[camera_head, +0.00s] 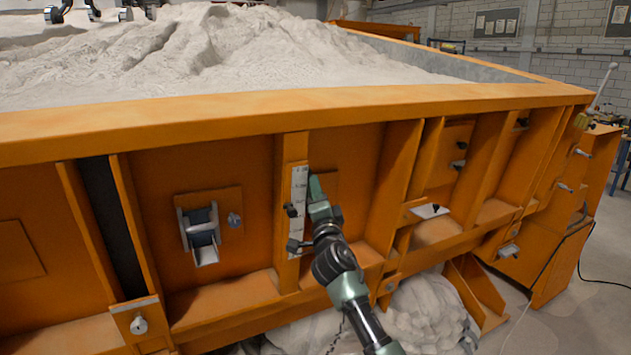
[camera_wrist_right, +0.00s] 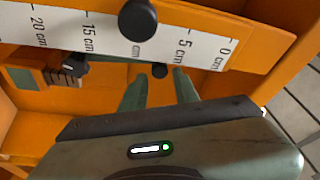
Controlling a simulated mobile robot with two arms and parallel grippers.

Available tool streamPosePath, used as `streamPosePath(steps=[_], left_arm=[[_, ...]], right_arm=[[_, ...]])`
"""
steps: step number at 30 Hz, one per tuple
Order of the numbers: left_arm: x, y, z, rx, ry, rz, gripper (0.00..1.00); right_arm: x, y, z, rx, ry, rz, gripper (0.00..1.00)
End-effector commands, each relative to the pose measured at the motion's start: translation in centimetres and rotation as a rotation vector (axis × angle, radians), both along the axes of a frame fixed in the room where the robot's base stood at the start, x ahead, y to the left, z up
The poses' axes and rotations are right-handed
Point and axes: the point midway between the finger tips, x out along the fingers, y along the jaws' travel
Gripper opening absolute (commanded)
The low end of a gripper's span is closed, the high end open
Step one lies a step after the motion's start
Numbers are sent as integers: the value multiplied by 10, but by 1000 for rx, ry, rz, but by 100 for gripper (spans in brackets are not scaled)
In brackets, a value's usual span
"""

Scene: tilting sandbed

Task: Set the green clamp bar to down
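My right gripper (camera_head: 315,188) is at the orange wall of the sandbed, just right of the upright white scale (camera_head: 298,190). In the right wrist view the gripper (camera_wrist_right: 158,82) has its two green fingers apart. A small black knob (camera_wrist_right: 160,70) shows in the gap between the fingertips; I cannot tell whether they touch it. A dark green strip (camera_wrist_right: 108,60), which may be the green clamp bar, runs along the scale's edge, partly hidden behind the scale and a finger. I cannot make the bar out apart from the gripper in the head view. My left gripper is not in view.
A larger black knob (camera_wrist_right: 137,20) stands in front of the scale. Another dark knob (camera_head: 293,246) is lower on the post. A metal chute (camera_head: 201,236) is to the left. Orange ribs (camera_head: 400,175) stand to the right. Sand (camera_head: 260,60) fills the bed above.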

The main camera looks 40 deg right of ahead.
Motion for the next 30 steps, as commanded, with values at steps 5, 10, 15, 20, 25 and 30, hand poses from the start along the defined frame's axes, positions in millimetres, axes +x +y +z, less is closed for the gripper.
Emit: streamPosePath(steps=[5, 10, 15, 20, 25, 30], left_arm=[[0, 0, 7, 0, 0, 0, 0], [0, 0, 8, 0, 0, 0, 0], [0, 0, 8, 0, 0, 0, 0], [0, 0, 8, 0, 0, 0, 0], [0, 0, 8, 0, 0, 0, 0], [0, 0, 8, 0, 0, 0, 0]], right_arm=[[18, -10, 8, -2, 1, -1, 30], [25, -13, 8, -1, 2, 0, 30], [26, -14, 8, -1, 2, 0, 30], [25, -14, 7, -1, 2, 0, 11], [25, -13, 7, -1, 2, 0, 0], [25, -13, 7, -1, 3, 0, 0]])
